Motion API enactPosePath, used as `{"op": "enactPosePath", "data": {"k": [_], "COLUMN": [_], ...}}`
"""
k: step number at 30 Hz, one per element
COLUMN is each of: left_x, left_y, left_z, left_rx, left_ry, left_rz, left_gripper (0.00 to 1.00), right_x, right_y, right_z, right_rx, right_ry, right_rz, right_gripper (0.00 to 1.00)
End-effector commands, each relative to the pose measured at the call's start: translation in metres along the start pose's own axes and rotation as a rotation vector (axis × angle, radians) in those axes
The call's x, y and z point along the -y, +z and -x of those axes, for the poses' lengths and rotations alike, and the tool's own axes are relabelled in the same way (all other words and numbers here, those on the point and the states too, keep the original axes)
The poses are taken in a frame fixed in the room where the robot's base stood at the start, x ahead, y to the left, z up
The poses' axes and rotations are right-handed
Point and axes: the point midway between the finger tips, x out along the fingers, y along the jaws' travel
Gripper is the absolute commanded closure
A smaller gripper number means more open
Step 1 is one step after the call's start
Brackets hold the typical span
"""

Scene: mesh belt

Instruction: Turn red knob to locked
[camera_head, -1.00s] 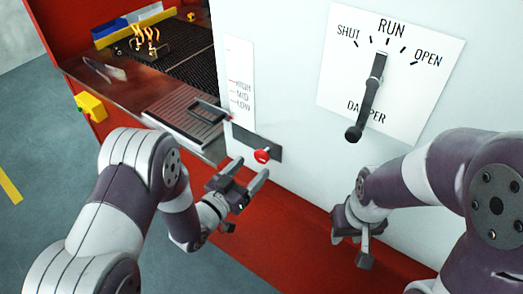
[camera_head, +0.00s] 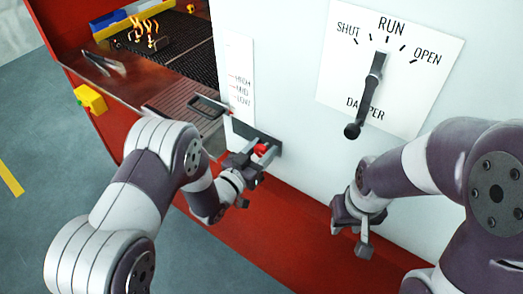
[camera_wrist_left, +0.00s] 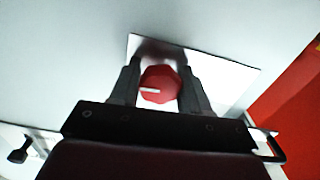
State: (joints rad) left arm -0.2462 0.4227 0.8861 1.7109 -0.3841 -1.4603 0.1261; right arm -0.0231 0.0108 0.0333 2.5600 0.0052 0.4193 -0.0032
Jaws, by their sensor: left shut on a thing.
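The red knob (camera_head: 261,150) sits on a dark plate (camera_head: 243,132) low on the white panel. In the left wrist view the knob (camera_wrist_left: 160,85) is a red, many-sided disc with a short white mark pointing left. My left gripper (camera_head: 257,158) reaches the knob, and its two fingers (camera_wrist_left: 161,88) stand on either side, shut on it. No locked label can be read in either view. My right gripper (camera_head: 355,235) hangs in front of the panel's lower right, away from the knob, and its finger gap is not clear.
A damper lever (camera_head: 367,95) with SHUT, RUN and OPEN marks is above right of the knob, pointing near RUN. Left of the panel are a tray with a handle (camera_head: 207,107), a dark mesh belt (camera_head: 190,55) and a yellow box (camera_head: 91,98).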

Motion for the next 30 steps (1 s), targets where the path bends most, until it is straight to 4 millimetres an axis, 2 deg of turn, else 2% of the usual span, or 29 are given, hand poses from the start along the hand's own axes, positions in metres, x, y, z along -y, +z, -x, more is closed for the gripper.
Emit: {"op": "enactPosePath", "data": {"k": [3, 10, 11, 12, 13, 23, 26, 30], "left_x": [0.001, 0.000, 0.000, 0.000, 0.000, 0.001, 0.001, 0.002], "left_y": [0.006, 0.004, 0.004, 0.004, 0.004, 0.003, 0.004, 0.005], "left_z": [0.001, 0.001, 0.001, 0.002, 0.001, 0.005, 0.022, 0.061], "left_rx": [0.002, 0.008, 0.009, 0.009, 0.009, 0.004, 0.005, 0.006], "left_ry": [0.000, 0.000, 0.000, 0.000, 0.000, 0.000, -0.001, -0.003], "left_rz": [-0.076, -0.095, -0.095, -0.095, -0.095, -0.096, -0.096, -0.094], "left_gripper": [0.85, 0.85, 0.48, 0.35, 0.29, 0.29, 0.29, 0.29], "right_x": [0.000, 0.000, 0.000, 0.000, 0.000, 0.000, 0.000, 0.000], "right_y": [0.002, 0.001, 0.001, 0.001, 0.001, 0.002, 0.002, 0.003], "right_z": [-0.014, -0.011, -0.011, -0.011, -0.011, -0.013, -0.018, -0.028], "right_rx": [0.000, 0.000, 0.000, 0.000, 0.000, 0.000, 0.000, 0.000], "right_ry": [0.000, 0.000, 0.000, 0.000, 0.000, 0.000, 0.000, 0.000], "right_rz": [0.000, 0.000, 0.000, 0.000, 0.000, 0.000, 0.000, 0.000], "right_gripper": [0.62, 0.62, 0.62, 0.62, 0.62, 0.62, 0.62, 0.62]}}
